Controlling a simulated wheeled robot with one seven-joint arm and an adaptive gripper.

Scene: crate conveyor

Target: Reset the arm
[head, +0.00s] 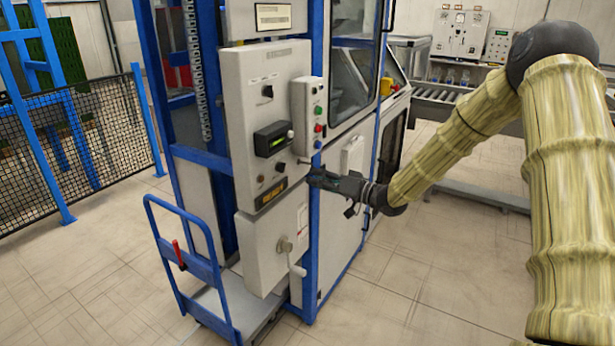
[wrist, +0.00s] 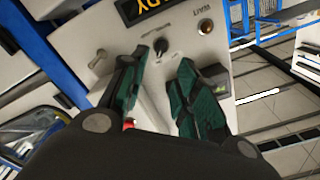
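My gripper (head: 316,174) is at the end of my outstretched arm, in front of the grey control panel (head: 262,90) in the head view. In the wrist view its two dark green fingers (wrist: 165,60) stand apart with nothing between them, and a black knob (wrist: 161,46) on the panel shows just beyond the tips. I cannot tell whether a finger touches the panel. The arm has a yellowish ribbed cover and comes in from the right of the head view.
A small button box (head: 310,115) sits beside the panel. A blue-framed mesh fence (head: 75,150) stands at left, a roller conveyor (head: 455,97) at the back right. The floor right of the cabinet is clear.

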